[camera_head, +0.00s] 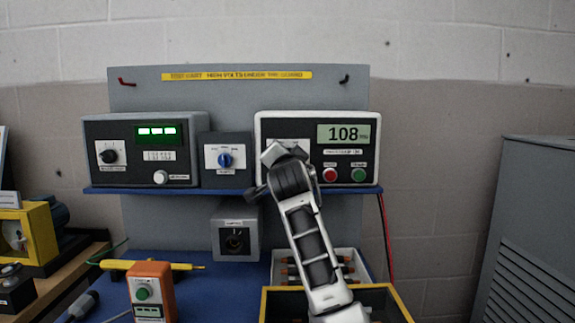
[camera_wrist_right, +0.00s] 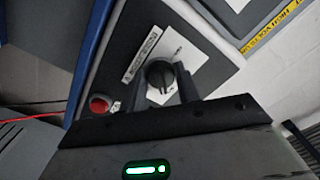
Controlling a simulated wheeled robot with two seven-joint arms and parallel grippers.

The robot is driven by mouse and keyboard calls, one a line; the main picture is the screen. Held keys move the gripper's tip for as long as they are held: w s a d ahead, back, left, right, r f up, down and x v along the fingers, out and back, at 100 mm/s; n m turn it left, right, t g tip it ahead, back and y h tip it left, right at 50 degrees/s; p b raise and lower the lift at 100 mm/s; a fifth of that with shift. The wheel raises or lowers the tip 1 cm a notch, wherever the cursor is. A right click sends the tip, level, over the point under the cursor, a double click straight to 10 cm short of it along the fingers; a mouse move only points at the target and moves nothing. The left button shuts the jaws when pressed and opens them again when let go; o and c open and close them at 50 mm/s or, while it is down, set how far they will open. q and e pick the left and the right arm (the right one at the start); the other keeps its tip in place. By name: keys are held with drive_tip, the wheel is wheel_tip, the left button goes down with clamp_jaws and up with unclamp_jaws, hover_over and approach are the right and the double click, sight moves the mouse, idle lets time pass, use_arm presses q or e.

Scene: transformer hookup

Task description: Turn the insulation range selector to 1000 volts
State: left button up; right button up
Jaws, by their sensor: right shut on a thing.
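The scale marks are too small to read, and I cannot tell which one the knob points at. My left gripper is not in view.
The tester's red button (camera_head: 329,174) and green button (camera_head: 359,174) lie just right of my gripper. A blue-knobbed switch box (camera_head: 226,180) and another meter (camera_head: 100,133) stand to the left. Below are a yellow-rimmed tray (camera_head: 395,297) and an orange handheld unit (camera_head: 152,275).

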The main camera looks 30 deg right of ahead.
use_arm(q)
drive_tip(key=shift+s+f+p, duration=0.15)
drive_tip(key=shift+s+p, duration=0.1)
drive_tip(key=shift+p, duration=0.05)
use_arm(e)
drive_tip(key=m, duration=0.9)
drive_tip(key=shift+a+r, duration=0.1)
drive_tip(key=shift+r, duration=0.05)
drive_tip(key=shift+m, duration=0.4)
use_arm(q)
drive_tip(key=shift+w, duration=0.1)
use_arm(e)
drive_tip(key=o, duration=1)
drive_tip(key=shift+c, duration=0.2)
drive_tip(key=shift+a, duration=0.1)
